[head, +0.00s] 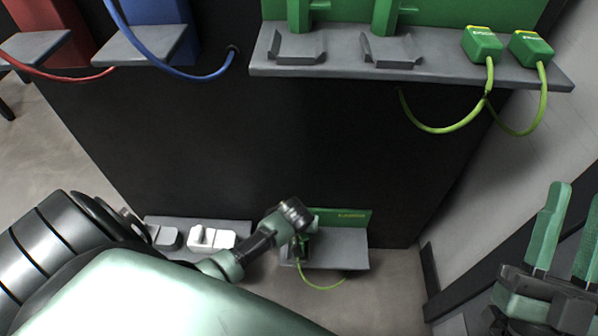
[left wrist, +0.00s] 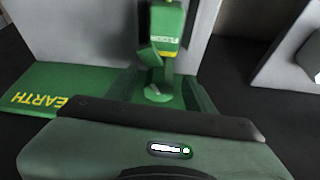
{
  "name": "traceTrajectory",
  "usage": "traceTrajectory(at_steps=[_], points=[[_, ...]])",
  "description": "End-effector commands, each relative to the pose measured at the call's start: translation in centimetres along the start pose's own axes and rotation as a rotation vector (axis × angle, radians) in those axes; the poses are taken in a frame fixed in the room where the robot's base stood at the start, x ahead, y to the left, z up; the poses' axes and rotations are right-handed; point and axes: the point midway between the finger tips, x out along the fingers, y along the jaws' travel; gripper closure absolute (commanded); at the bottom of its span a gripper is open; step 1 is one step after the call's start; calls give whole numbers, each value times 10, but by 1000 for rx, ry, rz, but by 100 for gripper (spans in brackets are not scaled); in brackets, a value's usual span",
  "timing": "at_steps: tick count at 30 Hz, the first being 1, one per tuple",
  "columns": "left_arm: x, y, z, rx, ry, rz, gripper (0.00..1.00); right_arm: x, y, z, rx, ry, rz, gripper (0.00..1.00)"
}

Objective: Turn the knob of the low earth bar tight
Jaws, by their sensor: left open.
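The low earth bar is a grey shelf (head: 340,250) with a green back plate (head: 348,216), low on the dark panel. In the left wrist view the green plate (left wrist: 45,88) reads EARTH. A green plug with a yellow band (left wrist: 168,28) sits on the grey shelf (left wrist: 85,35). My left gripper (left wrist: 162,92) is open at the bar, its green fingers on either side of a small green and grey part in front of the plug. I cannot tell whether they touch it. The knob is not clearly made out; my wrist covers much of it in the head view. My right gripper (head: 572,228) is open and empty at the right.
An upper shelf (head: 320,68) holds grey cradles and two green plugs (head: 482,43) with hanging green cables. A blue cable (head: 180,68) and a red cable (head: 70,77) hang upper left. A low shelf with a white block (head: 212,240) stands left of the earth bar.

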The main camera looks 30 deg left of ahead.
Motion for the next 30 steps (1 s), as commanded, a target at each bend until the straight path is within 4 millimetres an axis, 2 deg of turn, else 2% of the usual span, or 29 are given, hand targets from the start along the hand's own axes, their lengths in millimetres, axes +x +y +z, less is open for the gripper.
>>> traceTrajectory(at_steps=[4,5,9,10,11,18,25,30], points=[[0,0,0,0,0,0,46,0,0,0,0,0,0,64],[0,0,0,0,0,0,49,0,0,0,0,-1,0,64],[0,0,0,0,0,0,88,0,0,0,0,-1,0,64],[0,0,0,0,0,0,96,0,0,0,0,-1,0,64],[0,0,0,0,0,0,100,0,0,0,0,-1,0,64],[-1,0,0,11,-2,3,100,1,1,6,-1,-37,1,64],[-2,0,0,73,-4,30,100,-6,7,53,-12,-302,14,64],[-2,-1,0,127,-4,52,100,-24,13,88,-19,-515,25,64]])
